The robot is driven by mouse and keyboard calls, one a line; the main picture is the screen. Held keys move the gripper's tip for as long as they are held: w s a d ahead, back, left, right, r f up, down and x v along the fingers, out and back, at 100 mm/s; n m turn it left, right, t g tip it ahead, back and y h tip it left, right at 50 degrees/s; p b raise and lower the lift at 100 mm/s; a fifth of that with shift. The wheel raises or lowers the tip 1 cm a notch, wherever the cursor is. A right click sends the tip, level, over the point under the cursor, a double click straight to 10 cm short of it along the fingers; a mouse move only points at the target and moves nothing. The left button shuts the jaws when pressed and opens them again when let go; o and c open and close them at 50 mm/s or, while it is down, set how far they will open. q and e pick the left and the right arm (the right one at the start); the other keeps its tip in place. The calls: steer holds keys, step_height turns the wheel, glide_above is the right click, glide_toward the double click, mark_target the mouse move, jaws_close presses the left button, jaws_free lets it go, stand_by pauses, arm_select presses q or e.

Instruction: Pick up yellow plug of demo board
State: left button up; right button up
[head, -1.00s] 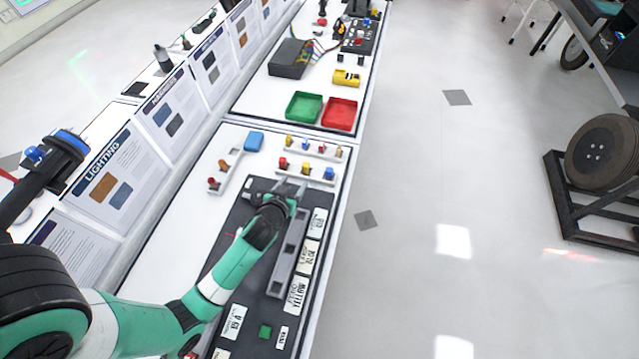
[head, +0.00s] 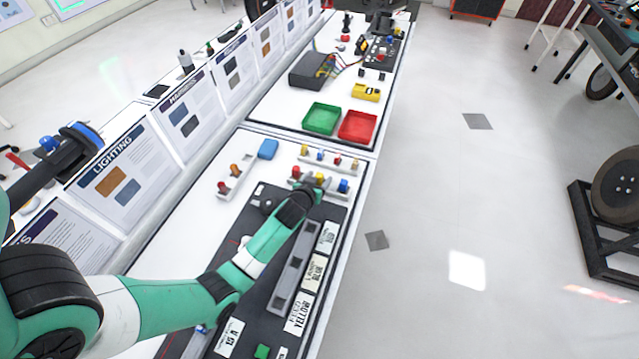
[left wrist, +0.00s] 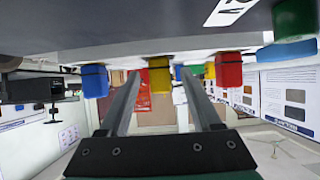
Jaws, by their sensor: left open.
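The yellow plug (head: 319,178) stands in a row on a light rack, between a red plug (head: 296,172) and a blue plug (head: 343,186). My left gripper (head: 312,190) is at this row's near side, by the yellow plug. In the left wrist view, which looks upside down, the yellow plug (left wrist: 160,79) shows between the two open fingers (left wrist: 160,90). The red plug (left wrist: 228,70) and blue plug (left wrist: 95,80) lie outside them. I cannot tell whether the fingertips reach around the plug. The dark demo board (head: 258,215) lies under my arm. My right gripper is not seen.
Another rack (head: 330,159) with small plugs stands just behind. A third rack (head: 233,182) and a blue block (head: 268,149) are to the left. Green (head: 321,118) and red (head: 357,126) trays stand farther back. A grey socket strip (head: 290,262) runs along the board.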

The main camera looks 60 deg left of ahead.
mark_target(320, 175)
arm_select(q)
steer(key=shift+w+a+f, duration=0.3)
steer(key=shift+a, duration=0.05)
jaws_close()
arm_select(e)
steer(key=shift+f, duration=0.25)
arm_select(q)
steer(key=shift+r, duration=0.2)
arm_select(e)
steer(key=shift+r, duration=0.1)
arm_select(q)
steer(key=shift+r+p, duration=0.3)
step_height(320, 175, up, 3)
steer(key=shift+f+p, duration=0.15)
steer(key=shift+p, duration=0.7)
steer(key=w+r+p+v, duration=0.1)
steer(key=p+v, duration=0.6)
steer(key=v, duration=1)
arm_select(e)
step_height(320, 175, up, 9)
